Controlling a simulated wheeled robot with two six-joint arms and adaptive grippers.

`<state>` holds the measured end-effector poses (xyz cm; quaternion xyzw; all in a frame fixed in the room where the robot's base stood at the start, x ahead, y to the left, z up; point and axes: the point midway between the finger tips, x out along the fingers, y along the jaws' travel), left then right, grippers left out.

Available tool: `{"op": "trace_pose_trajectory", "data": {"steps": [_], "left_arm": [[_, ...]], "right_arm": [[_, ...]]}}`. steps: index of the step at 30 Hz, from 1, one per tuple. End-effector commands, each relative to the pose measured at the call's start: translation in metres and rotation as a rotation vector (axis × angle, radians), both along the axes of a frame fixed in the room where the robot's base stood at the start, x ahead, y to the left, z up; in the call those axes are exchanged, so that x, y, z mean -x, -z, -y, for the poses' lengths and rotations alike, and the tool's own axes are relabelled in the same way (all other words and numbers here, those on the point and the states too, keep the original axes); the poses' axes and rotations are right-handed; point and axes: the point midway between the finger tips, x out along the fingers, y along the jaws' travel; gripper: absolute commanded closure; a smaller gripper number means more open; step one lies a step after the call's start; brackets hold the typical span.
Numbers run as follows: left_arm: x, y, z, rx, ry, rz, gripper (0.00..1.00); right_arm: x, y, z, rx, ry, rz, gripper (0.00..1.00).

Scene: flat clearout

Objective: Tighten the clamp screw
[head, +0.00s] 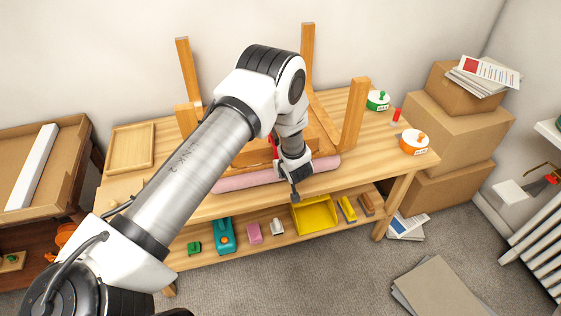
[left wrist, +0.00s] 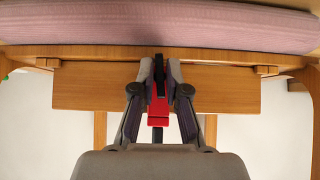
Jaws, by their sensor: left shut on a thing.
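The red clamp (left wrist: 158,110) sits at the wooden rail of an upturned chair (head: 354,112), with a dark bar running through it. In the head view only a bit of the clamp's red (head: 274,146) shows beside my arm. My left gripper (left wrist: 160,66) is shut on the clamp's dark upper part, which looks like its screw; the fingertips hide where they touch. In the head view my left gripper (head: 295,192) points down at the bench's front edge. My right gripper is not in view.
A green-labelled pot (head: 377,102) and an orange-labelled pot (head: 413,143) stand at the right. A yellow bin (head: 314,216) and several small items sit on the lower shelf. Cardboard boxes (head: 455,125) stand right.

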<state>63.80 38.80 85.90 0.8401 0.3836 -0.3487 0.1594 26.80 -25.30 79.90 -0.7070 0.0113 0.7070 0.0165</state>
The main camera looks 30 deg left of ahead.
Motion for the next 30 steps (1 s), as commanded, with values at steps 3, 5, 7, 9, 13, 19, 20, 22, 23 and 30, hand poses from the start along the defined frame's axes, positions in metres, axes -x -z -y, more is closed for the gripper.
{"op": "trace_pose_trajectory", "data": {"steps": [3, 5, 7, 9, 13, 19, 20, 22, 23, 30], "left_arm": [[-0.0013, -0.0018, -0.0003, -0.013, 0.0, -0.009, 1.0], [-0.0014, -0.0015, -0.0004, -0.016, 0.0, -0.012, 1.0], [-0.0014, -0.0013, -0.0004, -0.017, 0.0, -0.013, 1.0], [-0.0015, -0.0013, -0.0005, -0.017, 0.0, -0.013, 1.0], [-0.0016, -0.0013, -0.0006, -0.018, 0.0, -0.013, 1.0], [-0.0016, -0.0015, -0.0006, -0.017, -0.001, -0.012, 0.67], [-0.0015, -0.0013, -0.0006, -0.016, -0.001, -0.013, 0.67], [-0.0012, -0.0011, -0.0005, -0.017, 0.0, -0.013, 0.67], [-0.0011, -0.001, -0.0005, -0.016, 0.0, -0.014, 0.67], [0.0018, -0.0065, 0.0042, -0.016, 0.001, -0.014, 0.67]], "right_arm": [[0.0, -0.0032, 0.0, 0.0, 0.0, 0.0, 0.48], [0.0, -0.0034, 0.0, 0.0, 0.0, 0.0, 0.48], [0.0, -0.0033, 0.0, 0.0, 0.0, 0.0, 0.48], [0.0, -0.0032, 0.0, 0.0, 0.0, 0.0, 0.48], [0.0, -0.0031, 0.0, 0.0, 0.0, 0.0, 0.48], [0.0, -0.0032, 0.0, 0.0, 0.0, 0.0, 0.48], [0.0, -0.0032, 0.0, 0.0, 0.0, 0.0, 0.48], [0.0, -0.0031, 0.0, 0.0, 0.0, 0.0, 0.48], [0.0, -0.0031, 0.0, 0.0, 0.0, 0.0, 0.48], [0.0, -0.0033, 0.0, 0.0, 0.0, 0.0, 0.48]]}}
